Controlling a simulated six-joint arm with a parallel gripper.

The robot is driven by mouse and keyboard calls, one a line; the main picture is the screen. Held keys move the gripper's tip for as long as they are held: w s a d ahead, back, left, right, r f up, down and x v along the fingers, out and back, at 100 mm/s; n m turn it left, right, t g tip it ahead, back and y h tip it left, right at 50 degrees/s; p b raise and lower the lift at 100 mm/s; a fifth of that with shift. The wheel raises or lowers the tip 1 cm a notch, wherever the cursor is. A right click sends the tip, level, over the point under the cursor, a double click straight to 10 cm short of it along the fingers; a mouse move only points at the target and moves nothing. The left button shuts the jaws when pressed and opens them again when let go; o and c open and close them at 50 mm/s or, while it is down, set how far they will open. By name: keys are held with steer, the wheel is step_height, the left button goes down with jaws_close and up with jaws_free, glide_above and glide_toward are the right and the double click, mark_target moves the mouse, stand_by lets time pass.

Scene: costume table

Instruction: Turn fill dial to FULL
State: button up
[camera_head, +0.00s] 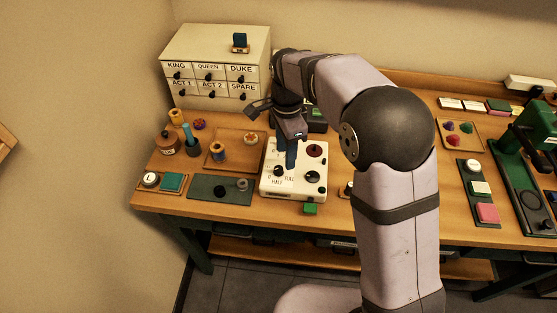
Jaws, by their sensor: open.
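A white control box (299,188) stands near the front edge of the table. A small black dial (278,171) on its left half has FULL and HALF lettered around it. Its pointer is too small to read. My gripper (291,165) points down over the box, its fingers just behind and to the right of this dial. It is open and holds nothing that I can see. I cannot tell whether the fingertips touch the box. A second black knob (312,176) sits at the right of the box, with a dark red round part (314,150) behind it.
A labelled drawer cabinet (215,48) stands at the back left. A wooden tray (222,160) and a dark green mat (206,188) lie left of the box. My arm hides the table to the right of the box.

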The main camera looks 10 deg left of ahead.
mark_target(279, 168)
steer(key=shift+w+a+r+m, duration=0.15)
steer(key=shift+a+m, duration=0.1)
steer(key=shift+a, duration=0.25)
steer(key=shift+w+a+m, duration=0.15)
steer(key=shift+a+m, duration=0.1)
steer(key=shift+a, duration=0.25)
steer(key=shift+f+p, duration=1.3)
steer(key=shift+f, duration=2.35)
steer(key=shift+c, duration=0.6)
jaws_close()
